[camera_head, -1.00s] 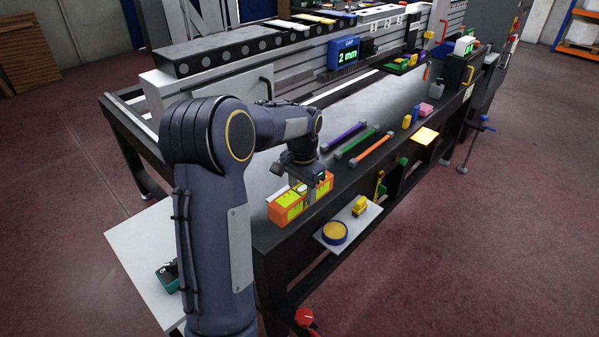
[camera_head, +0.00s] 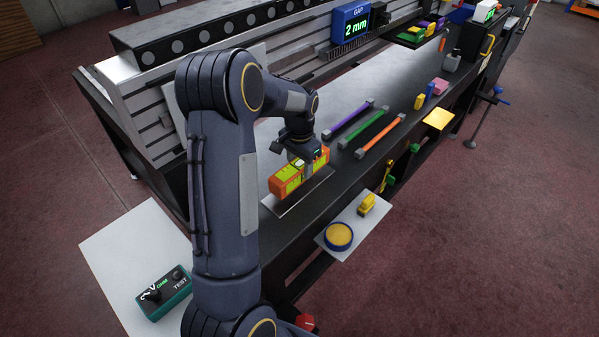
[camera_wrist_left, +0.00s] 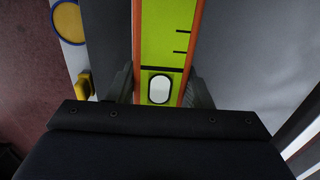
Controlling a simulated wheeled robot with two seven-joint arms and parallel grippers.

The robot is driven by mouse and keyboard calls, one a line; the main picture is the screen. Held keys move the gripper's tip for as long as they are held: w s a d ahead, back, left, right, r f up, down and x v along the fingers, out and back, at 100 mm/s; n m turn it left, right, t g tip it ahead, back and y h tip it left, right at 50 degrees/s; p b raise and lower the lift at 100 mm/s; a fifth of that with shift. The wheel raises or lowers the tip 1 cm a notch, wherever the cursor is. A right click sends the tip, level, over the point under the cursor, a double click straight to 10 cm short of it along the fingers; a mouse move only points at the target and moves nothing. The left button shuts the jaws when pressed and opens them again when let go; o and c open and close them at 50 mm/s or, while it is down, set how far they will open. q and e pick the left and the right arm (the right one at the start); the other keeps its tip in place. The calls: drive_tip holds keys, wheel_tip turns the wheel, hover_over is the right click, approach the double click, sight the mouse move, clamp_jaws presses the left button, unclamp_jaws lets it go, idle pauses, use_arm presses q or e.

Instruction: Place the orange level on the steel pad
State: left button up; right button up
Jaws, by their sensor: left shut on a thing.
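The orange level (camera_head: 286,184), with yellow-green faces, is gripped by my left gripper (camera_head: 308,168) over the near-left part of the dark table. In the left wrist view the level (camera_wrist_left: 168,40) runs between the two fingers of the gripper (camera_wrist_left: 160,90), with its white oval window near them. The steel pad (camera_head: 290,206) is a thin grey plate directly below the level, and its front edge shows. The level looks about level with the pad, but I cannot tell whether they touch. My right gripper is not in view.
Purple (camera_head: 348,122), green (camera_head: 364,130) and orange (camera_head: 381,136) bars lie right of the pad. A side shelf at the front holds a round yellow button (camera_head: 338,236) and a yellow block (camera_head: 366,205). A teal test box (camera_head: 166,293) sits on a white board at left.

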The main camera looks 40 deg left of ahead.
sight(300, 163)
use_arm(q)
drive_tip(key=shift+f, duration=1.65)
drive_tip(key=o, duration=1.4)
drive_tip(key=shift+f, duration=0.15)
drive_tip(key=shift+o, duration=0.2)
wheel_tip(300, 163, up, 11)
drive_tip(key=shift+r, duration=0.1)
drive_tip(key=shift+s+d+r, duration=0.15)
drive_tip(key=shift+r, duration=0.45)
drive_tip(key=s+d+r+n+t+h, duration=0.1)
drive_tip(key=s+d+r+t+h, duration=0.1)
drive_tip(key=s+d, duration=0.7)
drive_tip(key=s+d+r+n+t+h, duration=0.1)
drive_tip(key=s+d+r+t, duration=0.1)
drive_tip(key=s+d, duration=0.8)
drive_tip(key=s+t, duration=0.1)
drive_tip(key=s, duration=0.3)
drive_tip(key=shift+s+n+t+h, duration=0.3)
drive_tip(key=shift+s+n+h, duration=0.1)
